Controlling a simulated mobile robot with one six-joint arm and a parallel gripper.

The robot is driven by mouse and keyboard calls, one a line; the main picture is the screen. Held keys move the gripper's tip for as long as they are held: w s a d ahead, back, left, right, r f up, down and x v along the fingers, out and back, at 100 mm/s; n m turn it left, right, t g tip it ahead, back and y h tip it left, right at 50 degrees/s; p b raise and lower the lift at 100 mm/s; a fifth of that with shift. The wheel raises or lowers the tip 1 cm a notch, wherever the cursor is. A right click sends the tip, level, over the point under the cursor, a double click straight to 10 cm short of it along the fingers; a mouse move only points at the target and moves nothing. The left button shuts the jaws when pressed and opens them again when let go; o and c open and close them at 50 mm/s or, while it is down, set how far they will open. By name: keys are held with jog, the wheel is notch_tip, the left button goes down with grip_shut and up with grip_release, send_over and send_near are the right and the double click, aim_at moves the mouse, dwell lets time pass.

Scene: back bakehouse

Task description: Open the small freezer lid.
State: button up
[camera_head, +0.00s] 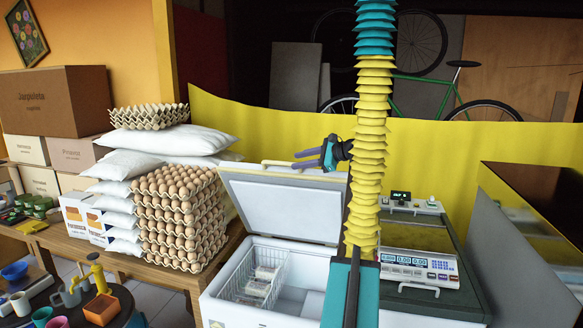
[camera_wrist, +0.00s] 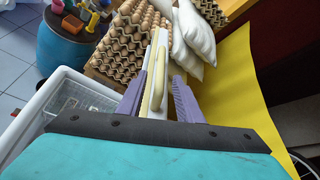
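The small freezer (camera_head: 232,302) stands in front of me with its lid (camera_head: 285,208) raised and tilted back, inner side showing. A cream handle (camera_head: 301,166) runs along the lid's top edge; it also shows in the wrist view (camera_wrist: 158,75). My gripper (camera_head: 306,159) is at that top edge, its purple fingers pointing left. In the wrist view, my gripper (camera_wrist: 158,100) has its fingers apart, one on either side of the lid's edge and handle. It looks open; contact with the lid cannot be told.
A wire basket with packets (camera_head: 262,279) hangs inside the freezer. Egg trays (camera_head: 179,218) and white sacks (camera_head: 168,140) are stacked on the wooden table at left. A scale (camera_head: 420,266) stands right. A yellow partition (camera_head: 440,160) runs behind.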

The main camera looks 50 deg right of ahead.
jog(key=shift+b+v, duration=0.55)
jog(key=shift+v, duration=1.85)
jog(key=shift+c, duration=0.5)
